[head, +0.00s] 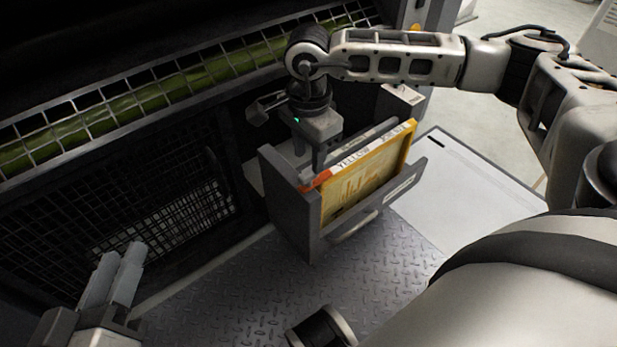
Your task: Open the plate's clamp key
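The plate (362,184) is yellow-framed, with a white top edge reading "YELLOW", and stands upright in a grey holder (291,205) in the middle of the head view. The orange clamp key (316,181) is at the plate's near left top corner. My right gripper (317,163) points down just above the key; its fingertips are close to it, but contact and finger gap are unclear. My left gripper (122,262) is at lower left, away from the plate, its two fingers side by side with no clear gap and nothing between them.
A wire-mesh guard (190,85) over green rollers runs along the back left. A dark mesh panel (150,215) is below it. The diamond-plate floor (240,300) is clear in front of the holder. A white panel (460,190) lies at right.

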